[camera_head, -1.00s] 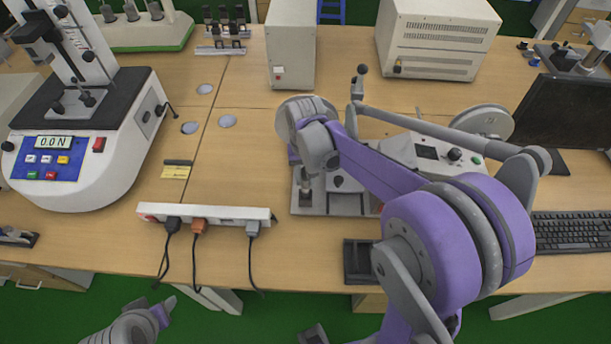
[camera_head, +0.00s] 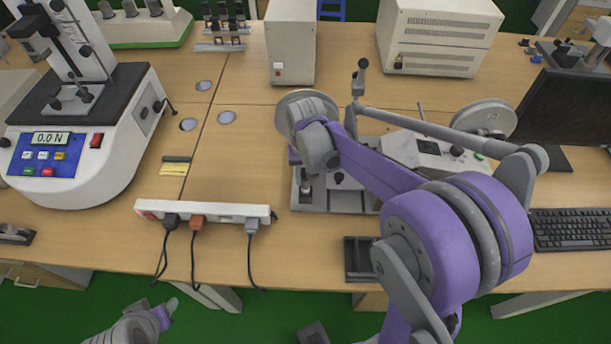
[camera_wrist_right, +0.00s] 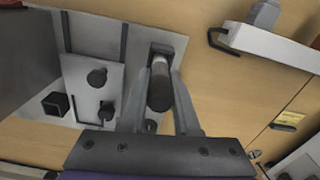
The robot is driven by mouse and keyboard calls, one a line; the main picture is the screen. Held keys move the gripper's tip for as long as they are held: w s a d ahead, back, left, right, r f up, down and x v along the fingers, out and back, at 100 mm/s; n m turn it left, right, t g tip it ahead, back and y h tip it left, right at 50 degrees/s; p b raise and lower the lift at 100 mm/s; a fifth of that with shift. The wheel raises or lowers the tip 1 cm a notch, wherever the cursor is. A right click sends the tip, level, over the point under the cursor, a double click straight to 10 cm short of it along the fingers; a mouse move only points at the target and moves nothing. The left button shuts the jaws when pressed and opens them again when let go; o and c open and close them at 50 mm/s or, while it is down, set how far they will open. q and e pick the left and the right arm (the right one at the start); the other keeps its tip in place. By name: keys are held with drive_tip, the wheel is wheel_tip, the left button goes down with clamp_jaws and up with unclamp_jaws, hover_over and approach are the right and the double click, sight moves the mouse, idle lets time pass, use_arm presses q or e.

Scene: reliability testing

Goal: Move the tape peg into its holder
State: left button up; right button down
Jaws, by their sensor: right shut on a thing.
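The tape peg (camera_wrist_right: 160,88), a dark-ended cylinder with a lighter middle, is between the fingers of my right gripper (camera_wrist_right: 160,74) in the right wrist view. The gripper is shut on it. The peg's far end meets a dark square fitting (camera_wrist_right: 166,48) at the edge of a grey base plate; I cannot tell whether it is seated there or above it. In the head view my right wrist hides most of this gripper, over the left part of the plate (camera_head: 335,202). Which fitting is the holder is unclear. My left gripper (camera_head: 160,312) is low at the left, away from the table.
A white power strip (camera_head: 225,211) with plugs and cables lies left of the plate. A black open tray (camera_head: 360,262) sits at the table's front edge. Dark knobs (camera_wrist_right: 97,77) stand on the plate beside the peg.

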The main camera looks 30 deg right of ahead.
use_arm(q)
drive_tip(key=shift+s+f, duration=0.1)
drive_tip(key=shift+f, duration=0.15)
use_arm(e)
drive_tip(key=shift+f, duration=0.25)
unclamp_jaws()
idle(0.3)
drive_tip(key=shift+r, duration=0.1)
drive_tip(key=shift+r+p, duration=1.75)
drive_tip(key=shift+r, duration=1.75)
use_arm(q)
drive_tip(key=r, duration=0.1)
drive_tip(key=w+r, duration=0.1)
drive_tip(key=r, duration=0.1)
drive_tip(key=w+r, duration=0.1)
drive_tip(key=r, duration=0.1)
drive_tip(key=shift+s, duration=0.1)
